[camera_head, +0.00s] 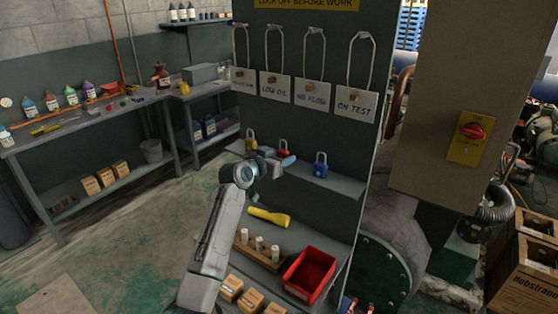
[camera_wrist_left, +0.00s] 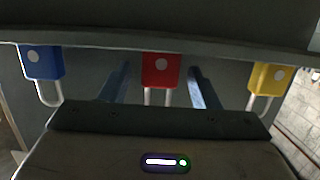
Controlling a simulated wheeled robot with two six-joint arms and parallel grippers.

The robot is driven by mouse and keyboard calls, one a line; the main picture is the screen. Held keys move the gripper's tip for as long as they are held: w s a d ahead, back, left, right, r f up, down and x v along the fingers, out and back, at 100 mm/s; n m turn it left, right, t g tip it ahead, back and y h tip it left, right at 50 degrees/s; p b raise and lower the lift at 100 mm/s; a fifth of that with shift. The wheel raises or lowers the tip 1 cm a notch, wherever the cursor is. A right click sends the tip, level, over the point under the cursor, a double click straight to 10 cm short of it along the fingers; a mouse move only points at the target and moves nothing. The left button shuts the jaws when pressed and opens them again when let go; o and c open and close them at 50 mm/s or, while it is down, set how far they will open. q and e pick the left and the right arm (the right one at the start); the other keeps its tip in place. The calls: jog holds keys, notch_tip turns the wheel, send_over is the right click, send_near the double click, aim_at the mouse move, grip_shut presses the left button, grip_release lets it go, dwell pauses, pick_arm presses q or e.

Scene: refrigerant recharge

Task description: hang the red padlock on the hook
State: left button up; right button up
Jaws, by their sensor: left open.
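The red padlock (camera_head: 283,146) stands on the shelf of the grey lockout board, between the yellow padlock (camera_head: 251,141) and the blue padlock (camera_head: 320,169). My left gripper (camera_head: 285,158) is in front of it and hides part of it. In the left wrist view, which looks upside down, the red padlock (camera_wrist_left: 162,70) shows between the two open fingers (camera_wrist_left: 160,82), with a gap on each side. Whether the fingers reach around its body is unclear. Above the shelf, small brownish pegs or hooks show at the tags, such as one at the ON TEST tag (camera_head: 355,106). My right gripper is out of view.
Several white tags hang on wire loops above the padlocks. Below the shelf are a yellow flashlight (camera_head: 269,216) and a red bin (camera_head: 309,275). A cabinet with a red rotary switch (camera_head: 472,130) stands at the right. A workbench (camera_head: 90,120) is at the left.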

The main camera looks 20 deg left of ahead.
pick_arm(q)
jog(key=c, duration=0.8)
jog(key=shift+r+p, duration=0.6)
jog(key=shift+r, duration=0.25)
jog(key=shift+c, duration=0.2)
jog(key=f+p+v, duration=0.1)
jog(key=p+v, duration=0.2)
jog(key=v, duration=0.5)
jog(key=shift+s+a+f, duration=0.15)
jog(key=shift+s+f, duration=0.15)
